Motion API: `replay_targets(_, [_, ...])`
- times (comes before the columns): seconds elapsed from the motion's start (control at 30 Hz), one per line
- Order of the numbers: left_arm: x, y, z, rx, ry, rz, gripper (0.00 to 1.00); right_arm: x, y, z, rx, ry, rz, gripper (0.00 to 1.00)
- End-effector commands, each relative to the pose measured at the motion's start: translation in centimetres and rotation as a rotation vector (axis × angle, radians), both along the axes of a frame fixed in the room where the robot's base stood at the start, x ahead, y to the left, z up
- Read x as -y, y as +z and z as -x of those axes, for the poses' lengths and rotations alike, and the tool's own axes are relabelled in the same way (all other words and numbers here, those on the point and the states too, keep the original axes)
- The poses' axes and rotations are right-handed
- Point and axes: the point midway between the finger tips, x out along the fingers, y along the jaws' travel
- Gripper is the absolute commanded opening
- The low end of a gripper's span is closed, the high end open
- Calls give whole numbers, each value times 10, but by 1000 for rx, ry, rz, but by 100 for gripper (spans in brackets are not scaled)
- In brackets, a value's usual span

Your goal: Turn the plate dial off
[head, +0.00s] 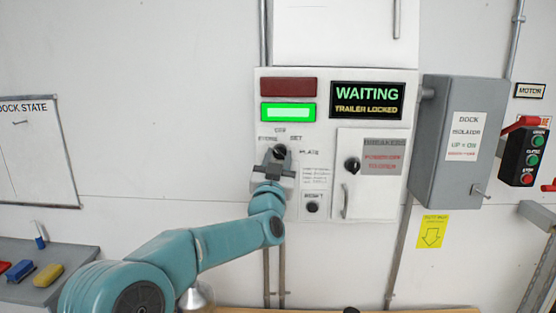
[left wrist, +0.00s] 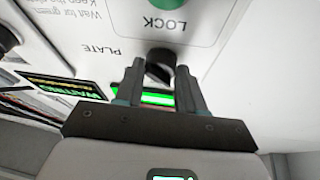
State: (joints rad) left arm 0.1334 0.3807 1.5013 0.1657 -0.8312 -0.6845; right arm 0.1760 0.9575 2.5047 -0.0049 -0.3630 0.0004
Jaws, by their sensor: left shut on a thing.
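The plate dial (head: 280,151) is a small black knob on the white control panel, with small labels around it, one reading PLATE. In the left wrist view, the black dial (left wrist: 160,62) shows between the fingertips, near the upside-down word PLATE. My left gripper (head: 275,163) is at the dial from below, its fingers closed on the knob. It also fills the lower middle of the left wrist view (left wrist: 160,80). The gripper partly hides the dial, so I cannot tell exactly where its pointer stands. My right gripper is not in view.
The panel has a lit green lamp (head: 288,112), a dark red lamp (head: 288,87), a WAITING display (head: 367,100), a small door (head: 355,200) with a handle and a lower button (head: 312,208). A grey isolator box (head: 450,180) juts out at right. A shelf with erasers (head: 50,273) is at left.

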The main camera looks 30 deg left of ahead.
Motion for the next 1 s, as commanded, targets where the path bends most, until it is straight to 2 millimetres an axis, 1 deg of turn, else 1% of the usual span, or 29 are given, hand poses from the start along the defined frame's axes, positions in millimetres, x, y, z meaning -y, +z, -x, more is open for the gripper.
replay_targets(0.27, [-2, 2, 2, -45, 2, -89, 8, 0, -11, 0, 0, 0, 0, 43])
replay_targets(0.6, [-4, 5, 4, -192, 5, -333, 8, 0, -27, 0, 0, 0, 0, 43])
replay_targets(1.0, [-6, 10, 4, -354, 7, -596, 8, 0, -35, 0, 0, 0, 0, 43])
